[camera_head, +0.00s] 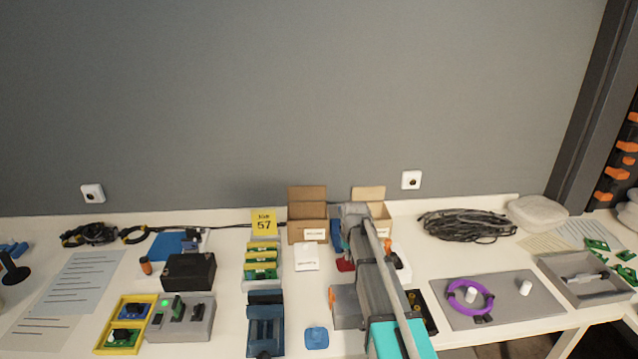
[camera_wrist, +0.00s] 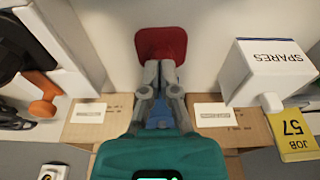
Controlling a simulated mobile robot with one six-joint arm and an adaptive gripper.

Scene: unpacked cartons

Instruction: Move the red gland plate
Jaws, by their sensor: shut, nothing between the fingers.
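The red gland plate (camera_wrist: 160,44) is a rounded red square at the top middle of the wrist view. My gripper (camera_wrist: 159,68) is shut with nothing between its fingers. Its tips overlap the plate's lower edge in that view; I cannot tell whether they touch it. In the head view a small red part of the plate (camera_head: 345,265) shows on the white table beside my arm, which hides the rest of it. My fingertips are hidden there.
Two open cartons (camera_head: 307,234) stand behind the plate. A white SPARES box (camera_wrist: 265,73) and a yellow JOB 57 sign (camera_wrist: 293,133) are nearby. An orange-handled tool (camera_wrist: 43,95) lies opposite. A grey mat (camera_head: 520,303) with a purple ring (camera_head: 470,296) is at right.

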